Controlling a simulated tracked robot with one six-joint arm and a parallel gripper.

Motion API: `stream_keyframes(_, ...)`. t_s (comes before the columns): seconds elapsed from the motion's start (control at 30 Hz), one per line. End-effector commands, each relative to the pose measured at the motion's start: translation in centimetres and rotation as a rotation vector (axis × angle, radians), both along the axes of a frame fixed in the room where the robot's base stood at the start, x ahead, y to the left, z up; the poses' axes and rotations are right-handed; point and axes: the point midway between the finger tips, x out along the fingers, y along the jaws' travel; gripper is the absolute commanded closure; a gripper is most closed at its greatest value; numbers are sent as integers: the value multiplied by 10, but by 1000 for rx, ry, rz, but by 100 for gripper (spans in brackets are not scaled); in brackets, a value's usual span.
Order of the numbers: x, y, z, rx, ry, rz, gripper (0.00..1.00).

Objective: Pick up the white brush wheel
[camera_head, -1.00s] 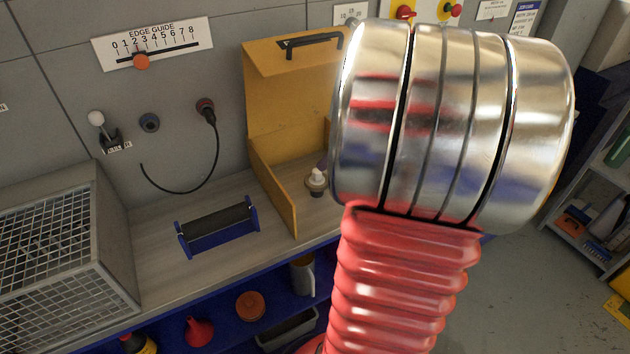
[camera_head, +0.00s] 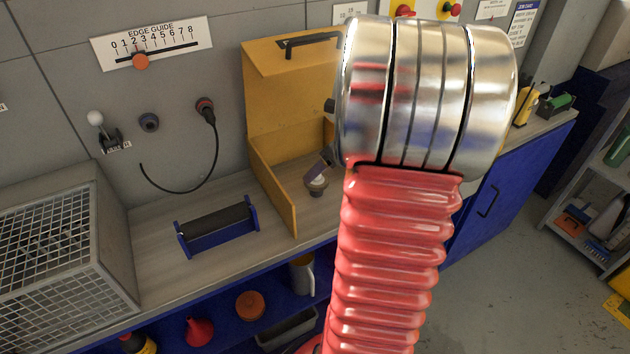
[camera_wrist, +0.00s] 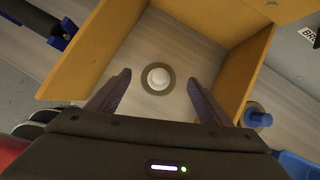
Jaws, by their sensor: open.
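The white brush wheel (camera_wrist: 157,78) shows in the wrist view as a pale round knob inside a brownish ring, on the floor of the open yellow box (camera_wrist: 110,40). In the head view the wheel (camera_head: 317,185) is small, upright on a dark foot, and partly hidden by a finger. My gripper (camera_wrist: 159,84) is open, with one dark finger on each side of the wheel in the wrist view. No contact shows, and the remaining height above the wheel is hard to tell.
Yellow box walls stand around the wheel, close to my fingers. A blue-framed roller (camera_head: 218,228) lies left of the box on the bench. A mesh cage (camera_head: 60,255) stands further left. A blue round item (camera_wrist: 257,115) is outside the box's right wall.

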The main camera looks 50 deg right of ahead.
Motion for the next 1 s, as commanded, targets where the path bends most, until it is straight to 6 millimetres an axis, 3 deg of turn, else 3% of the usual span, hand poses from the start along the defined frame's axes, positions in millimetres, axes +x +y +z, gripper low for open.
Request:
stream_keyframes(0.4, 24, 2, -40, 1, 1, 1, 28)
stream_keyframes(1.0, 25, 2, -41, 0, 0, 0, 29)
